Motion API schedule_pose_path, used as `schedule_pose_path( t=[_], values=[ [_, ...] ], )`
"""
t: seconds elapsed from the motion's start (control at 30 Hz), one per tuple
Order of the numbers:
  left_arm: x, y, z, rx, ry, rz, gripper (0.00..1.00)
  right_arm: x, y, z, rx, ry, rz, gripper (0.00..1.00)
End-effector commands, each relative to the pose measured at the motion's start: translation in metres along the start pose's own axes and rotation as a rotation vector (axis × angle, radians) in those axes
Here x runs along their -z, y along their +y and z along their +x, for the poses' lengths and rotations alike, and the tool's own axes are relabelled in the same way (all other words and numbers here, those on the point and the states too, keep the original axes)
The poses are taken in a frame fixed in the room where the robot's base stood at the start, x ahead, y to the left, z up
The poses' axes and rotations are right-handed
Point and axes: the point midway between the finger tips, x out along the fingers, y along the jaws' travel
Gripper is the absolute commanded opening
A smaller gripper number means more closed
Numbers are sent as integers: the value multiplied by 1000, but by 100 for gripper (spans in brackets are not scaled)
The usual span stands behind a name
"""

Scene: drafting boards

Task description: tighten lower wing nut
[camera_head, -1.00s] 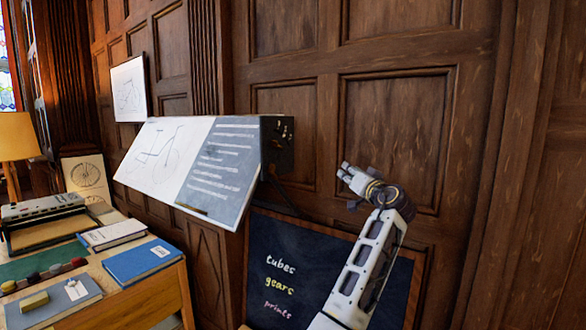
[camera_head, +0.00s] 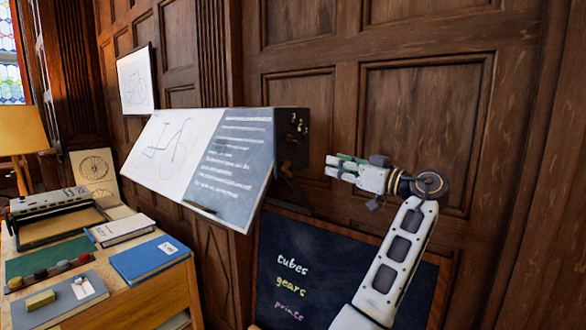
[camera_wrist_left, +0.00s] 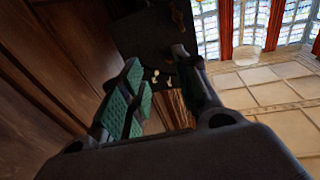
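The tilted drafting board (camera_head: 245,165) carries a bicycle drawing and a written sheet. Its dark side panel (camera_head: 291,150) faces right and bears small pale metal fittings (camera_head: 296,124), which look like wing nuts. They are too small to tell apart surely. My left gripper (camera_head: 333,166) is right of this panel and slightly lower than the fittings, with its fingers pointing left at it, apart from it. In the left wrist view its green-padded fingers (camera_wrist_left: 157,62) are spread and empty, and pale fittings (camera_wrist_left: 158,78) show in the gap between them. My right gripper is not in view.
A chalkboard (camera_head: 310,250) with coloured words stands below the board. A wooden desk (camera_head: 150,297) at left holds books, a lamp (camera_head: 20,130) and a typewriter-like machine (camera_head: 48,203). A panelled wall (camera_head: 425,100) stands close behind my arm.

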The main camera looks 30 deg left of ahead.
Motion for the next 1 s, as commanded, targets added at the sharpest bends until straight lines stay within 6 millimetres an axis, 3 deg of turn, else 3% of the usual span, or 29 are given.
schedule_pose_path(
  t=[0.27, 0.67, 1.0],
  values=[
    [-18, -27, -2, 129, -73, -168, 31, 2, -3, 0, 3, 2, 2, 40],
    [-19, -27, -3, 132, -72, -230, 31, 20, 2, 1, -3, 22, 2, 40],
    [-19, -28, 4, 132, -72, -228, 31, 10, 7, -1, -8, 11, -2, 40]
  ],
)
